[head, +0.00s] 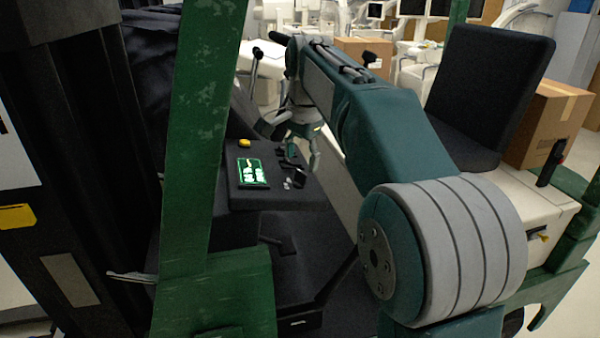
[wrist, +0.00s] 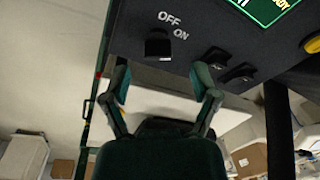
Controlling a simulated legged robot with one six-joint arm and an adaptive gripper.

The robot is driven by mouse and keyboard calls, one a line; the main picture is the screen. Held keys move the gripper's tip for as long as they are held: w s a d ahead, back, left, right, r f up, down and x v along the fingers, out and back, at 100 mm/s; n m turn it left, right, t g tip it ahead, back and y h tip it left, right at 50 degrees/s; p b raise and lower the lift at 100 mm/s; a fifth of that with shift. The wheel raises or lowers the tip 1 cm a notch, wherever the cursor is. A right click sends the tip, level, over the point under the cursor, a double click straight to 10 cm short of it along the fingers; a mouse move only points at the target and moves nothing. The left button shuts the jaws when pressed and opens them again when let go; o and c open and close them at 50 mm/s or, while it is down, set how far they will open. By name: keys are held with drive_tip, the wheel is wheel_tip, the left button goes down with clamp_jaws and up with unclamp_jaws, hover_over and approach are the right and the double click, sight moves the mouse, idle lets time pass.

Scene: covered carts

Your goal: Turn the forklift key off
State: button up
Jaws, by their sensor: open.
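The forklift key (wrist: 158,45) shows in the wrist view as a small dark block on the black dashboard, beside the white OFF and ON labels. Which label it is turned to I cannot tell. My gripper (wrist: 162,82) is open, with a fingertip low on either side of the key's line and nothing between them. The fingertips are apart from the key. In the head view, my gripper (head: 300,150) hangs over the right part of the dashboard (head: 240,198), close to the dark key (head: 300,176) and its small white labels.
Two black switches (wrist: 228,66) sit right of the key. A lit green display (head: 253,171) and a yellow button (head: 244,142) are on the dashboard. A green post (head: 200,130) stands left of my arm. The black seat (head: 490,90) is at right.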

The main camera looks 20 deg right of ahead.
sight(302, 172)
drive_tip(key=f, duration=0.2)
drive_tip(key=shift+w+a+f, duration=0.1)
drive_tip(key=shift+a+f, duration=0.25)
drive_tip(key=shift+f, duration=0.05)
drive_tip(key=shift+d+f, duration=0.15)
drive_tip(key=shift+f, duration=0.2)
drive_tip(key=shift+d+f, duration=0.25)
drive_tip(key=shift+d, duration=0.2)
drive_tip(key=shift+a, duration=0.3)
clamp_jaws()
drive_tip(key=shift+d+n, duration=0.1)
drive_tip(key=shift+n, duration=0.3)
drive_tip(key=n, duration=0.5)
drive_tip(key=shift+t+y, duration=0.4)
drive_tip(key=n+y, duration=0.1)
drive_tip(key=n, duration=0.5)
